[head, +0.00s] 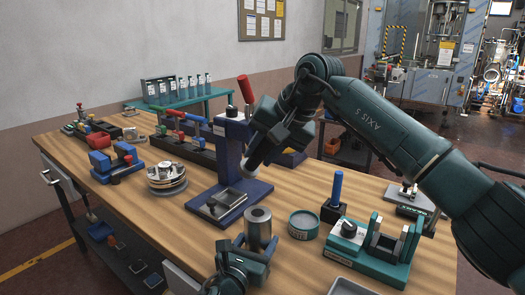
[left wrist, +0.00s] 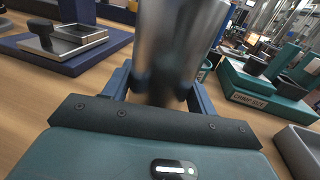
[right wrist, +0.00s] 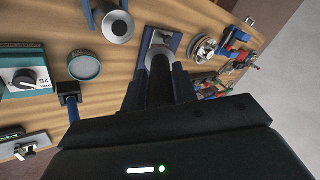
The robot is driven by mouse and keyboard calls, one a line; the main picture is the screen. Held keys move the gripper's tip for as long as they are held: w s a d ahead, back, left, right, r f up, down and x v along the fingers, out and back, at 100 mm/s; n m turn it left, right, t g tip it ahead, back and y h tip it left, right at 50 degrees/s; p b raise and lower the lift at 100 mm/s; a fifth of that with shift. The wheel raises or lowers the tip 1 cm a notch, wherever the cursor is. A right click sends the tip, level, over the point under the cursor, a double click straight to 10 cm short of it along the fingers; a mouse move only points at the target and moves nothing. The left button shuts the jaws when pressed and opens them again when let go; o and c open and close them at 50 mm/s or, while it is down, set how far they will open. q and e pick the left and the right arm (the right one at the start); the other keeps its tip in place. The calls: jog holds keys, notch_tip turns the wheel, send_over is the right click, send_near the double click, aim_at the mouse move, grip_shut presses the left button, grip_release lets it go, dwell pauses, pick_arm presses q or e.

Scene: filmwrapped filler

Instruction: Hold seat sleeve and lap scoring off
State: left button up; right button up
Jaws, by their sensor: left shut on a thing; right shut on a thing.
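The seat sleeve, a grey metal cylinder with an open bore (head: 258,226), stands upright in my left gripper (head: 246,249), near the table's front edge. It fills the middle of the left wrist view (left wrist: 170,50). Its lower end is hidden, so I cannot tell whether it touches the table. My right gripper (head: 262,150) is shut on a dark tool with a pale round end (head: 249,166); this shows in the right wrist view (right wrist: 160,63). The tool is above and behind the sleeve, apart from it, over the blue press base (head: 228,200). The right fingers hide much of the tool.
A green round tin (head: 303,224) and a blue-handled tool in a black block (head: 333,198) stand right of the sleeve. A green fixture (head: 372,248) sits farther right. A stack of metal rings (head: 167,177) lies left of the press. Bare wood remains at front left.

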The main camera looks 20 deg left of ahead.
jog(key=shift+f, duration=3.55)
jog(key=shift+d+f, duration=0.2)
jog(key=shift+f, duration=0.05)
jog(key=shift+a+f, duration=0.15)
jog(key=shift+a, duration=0.05)
jog(key=shift+r, duration=4.1)
pick_arm(q)
jog(key=o, duration=1.2)
